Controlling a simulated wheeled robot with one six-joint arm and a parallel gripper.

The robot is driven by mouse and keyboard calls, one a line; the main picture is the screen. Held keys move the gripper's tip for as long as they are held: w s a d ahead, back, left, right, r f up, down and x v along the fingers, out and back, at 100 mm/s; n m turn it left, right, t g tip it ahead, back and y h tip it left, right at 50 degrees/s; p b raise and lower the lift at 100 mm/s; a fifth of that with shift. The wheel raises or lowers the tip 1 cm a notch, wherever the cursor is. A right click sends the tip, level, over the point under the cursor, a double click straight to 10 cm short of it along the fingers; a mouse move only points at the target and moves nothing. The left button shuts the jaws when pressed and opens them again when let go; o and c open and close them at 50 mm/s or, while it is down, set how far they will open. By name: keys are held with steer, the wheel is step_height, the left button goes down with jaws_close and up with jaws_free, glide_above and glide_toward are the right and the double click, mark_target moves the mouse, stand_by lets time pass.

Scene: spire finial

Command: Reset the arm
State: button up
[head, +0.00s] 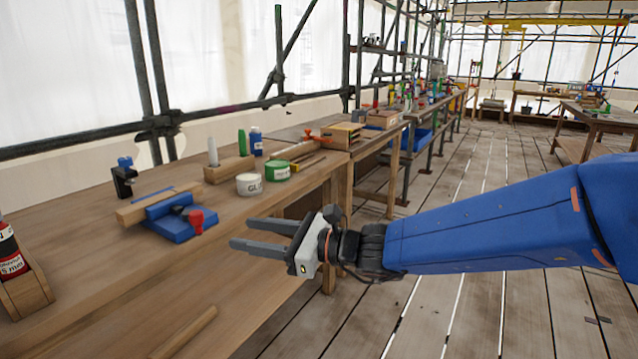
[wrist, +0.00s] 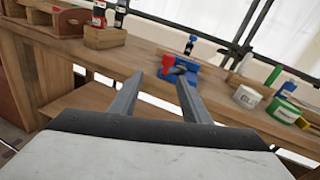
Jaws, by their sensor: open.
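My gripper (head: 262,238) is at the end of my blue arm, which reaches in from the right in the head view. Its two dark fingers point left, spread apart with nothing between them. It hangs in front of the wooden workbench (head: 95,263), near its front edge. In the wrist view my gripper (wrist: 172,88) also shows open and empty. Beyond its fingertips is a blue vise-like block with a red knob (wrist: 180,70) on the bench.
On the bench stand a white tub (head: 249,185), a green tub (head: 277,171), a blue bottle (head: 256,142) and a wooden block with a white stick (head: 228,168). A bottle in a wooden holder (head: 22,285) is at far left. The plank floor (head: 480,200) at right is largely clear.

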steer(key=s+d+f+n+h, duration=0.4)
steer(key=s+d+n+h, duration=0.1)
steer(key=d, duration=1)
steer(key=s+d+f+n+h, duration=0.5)
steer(key=s+d+n+h, duration=0.1)
steer(key=d, duration=0.9)
steer(key=s+d+f+n+h, duration=0.5)
steer(key=d+n, duration=0.3)
steer(key=d, duration=0.7)
steer(key=shift+s+d+t+h, duration=0.25)
steer(key=shift+s+t+h, duration=0.05)
steer(key=shift+s+h, duration=0.15)
